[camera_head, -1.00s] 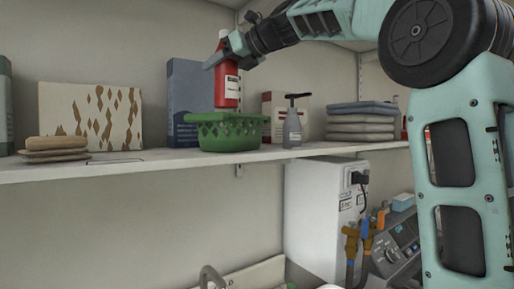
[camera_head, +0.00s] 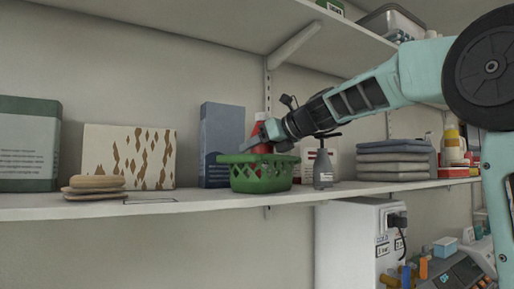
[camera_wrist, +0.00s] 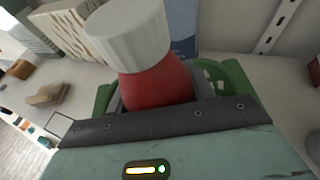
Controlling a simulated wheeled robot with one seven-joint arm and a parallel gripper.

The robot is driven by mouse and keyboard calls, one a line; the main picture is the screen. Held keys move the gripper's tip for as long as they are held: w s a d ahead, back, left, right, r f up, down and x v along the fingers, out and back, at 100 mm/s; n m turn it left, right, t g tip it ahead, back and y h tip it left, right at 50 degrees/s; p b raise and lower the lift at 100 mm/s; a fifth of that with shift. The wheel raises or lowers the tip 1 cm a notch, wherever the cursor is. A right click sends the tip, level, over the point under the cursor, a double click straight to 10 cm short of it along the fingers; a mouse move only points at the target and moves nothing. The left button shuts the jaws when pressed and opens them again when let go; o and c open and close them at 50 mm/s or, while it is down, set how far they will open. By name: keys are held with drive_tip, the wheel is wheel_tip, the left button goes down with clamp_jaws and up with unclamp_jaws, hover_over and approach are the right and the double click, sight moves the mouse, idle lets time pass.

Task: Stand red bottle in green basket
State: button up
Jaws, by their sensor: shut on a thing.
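The red bottle (camera_head: 261,121) is upright and partly inside the green basket (camera_head: 262,183) on the shelf. Its lower part is hidden by the basket and my gripper. My gripper (camera_head: 256,143) is shut on the bottle just above the basket rim. In the wrist view the bottle's white cap (camera_wrist: 127,36) and red shoulder (camera_wrist: 157,88) stand between the fingers, with the green basket rim (camera_wrist: 236,82) behind. Whether the bottle's base touches the basket floor cannot be seen.
A blue-grey box (camera_head: 221,130) stands behind the basket. Soap-like bars (camera_head: 94,187) and a patterned box (camera_head: 128,157) are left. An upper shelf (camera_head: 215,33) runs overhead.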

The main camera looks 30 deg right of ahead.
drive_tip(key=shift+f, duration=0.1)
drive_tip(key=o, duration=1.4)
drive_tip(key=b+v, duration=0.2)
drive_tip(key=v, duration=1)
drive_tip(key=shift+b, duration=0.4)
drive_tip(key=shift+s, duration=0.1)
